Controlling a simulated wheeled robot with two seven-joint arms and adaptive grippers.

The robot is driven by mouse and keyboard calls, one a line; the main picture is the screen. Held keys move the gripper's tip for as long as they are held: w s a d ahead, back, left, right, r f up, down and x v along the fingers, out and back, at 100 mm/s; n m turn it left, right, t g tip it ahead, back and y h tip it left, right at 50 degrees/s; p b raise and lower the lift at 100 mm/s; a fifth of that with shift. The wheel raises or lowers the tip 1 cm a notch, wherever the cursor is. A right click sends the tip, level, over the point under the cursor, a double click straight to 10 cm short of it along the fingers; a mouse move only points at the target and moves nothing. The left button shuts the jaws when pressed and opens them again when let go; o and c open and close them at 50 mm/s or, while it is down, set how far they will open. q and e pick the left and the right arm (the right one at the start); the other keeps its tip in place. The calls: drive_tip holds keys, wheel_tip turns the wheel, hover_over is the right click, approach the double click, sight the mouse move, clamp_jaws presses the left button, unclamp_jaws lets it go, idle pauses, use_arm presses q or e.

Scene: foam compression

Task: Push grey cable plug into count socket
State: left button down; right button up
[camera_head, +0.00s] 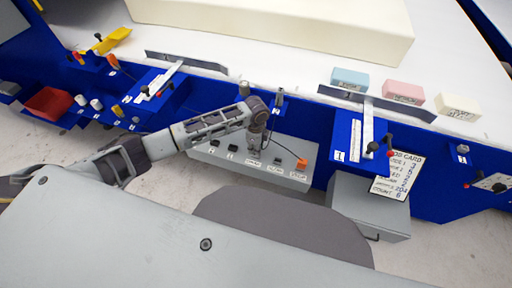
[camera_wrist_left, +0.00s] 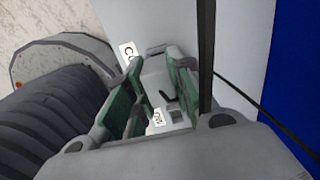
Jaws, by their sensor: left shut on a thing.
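My left gripper (camera_head: 257,148) is at the grey sloped panel (camera_head: 225,166), just above a small white label (camera_head: 253,162) there. In the left wrist view its green-padded fingers (camera_wrist_left: 152,100) are closed around a grey plug (camera_wrist_left: 158,72), with a black cable (camera_wrist_left: 206,50) running close by. A white label starting with "C" (camera_wrist_left: 128,55) shows beside the plug, and a second small label (camera_wrist_left: 158,117) shows between the fingers. The gripper hides the count socket, so I cannot tell whether the plug is in it or above it. My right gripper is not in view.
The panel also carries black buttons (camera_head: 232,148) and an orange button (camera_head: 302,162). A grey box (camera_head: 368,207) and a job card (camera_head: 400,172) are to the right. Pale blue, pink and cream blocks (camera_head: 403,92) lie on the white table. A red bin (camera_head: 49,103) is at left.

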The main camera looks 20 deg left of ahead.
use_arm(q)
drive_tip(key=shift+f, duration=0.85)
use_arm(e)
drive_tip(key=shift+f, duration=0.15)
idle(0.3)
use_arm(q)
drive_tip(key=c, duration=1.2)
unclamp_jaws()
drive_tip(key=shift+o, duration=0.2)
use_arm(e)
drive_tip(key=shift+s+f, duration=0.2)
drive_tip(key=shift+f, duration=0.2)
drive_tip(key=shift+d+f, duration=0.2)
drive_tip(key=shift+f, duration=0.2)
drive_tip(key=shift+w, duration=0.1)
